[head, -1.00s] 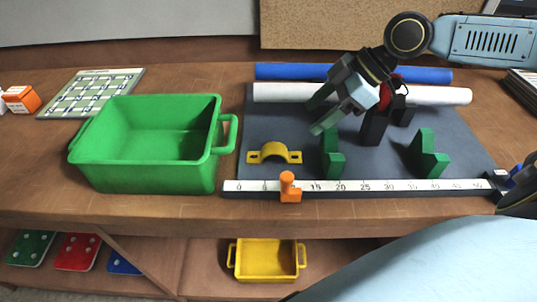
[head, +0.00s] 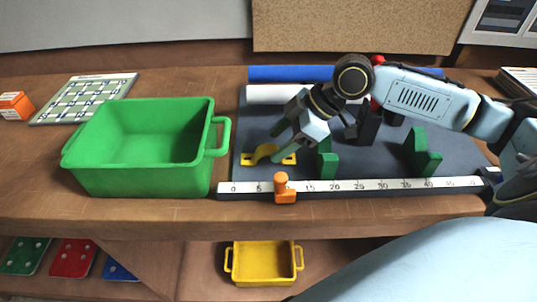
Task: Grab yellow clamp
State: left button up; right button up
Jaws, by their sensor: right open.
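The yellow clamp (head: 265,154) lies on the dark grey mat (head: 247,125), just behind the ruler and to the right of the green bin. It is an arched piece with a flat foot at each side. My right gripper (head: 278,143) is open, with its fingertips at the clamp's upper right side. One finger overlaps the clamp in the picture; I cannot tell whether it touches. My left gripper is not in view.
A green bin (head: 80,165) stands left of the mat. A white ruler (head: 350,186) with an orange slider (head: 284,188) runs along the mat's front. Green brackets (head: 326,160) stand right of the clamp. Blue (head: 290,73) and white (head: 265,95) tubes lie behind.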

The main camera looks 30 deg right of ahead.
aim_at(268, 149)
jog(key=shift+a+x, duration=0.2)
jog(key=shift+x, duration=1.7)
jog(key=shift+r, duration=0.15)
jog(key=c, duration=1.2)
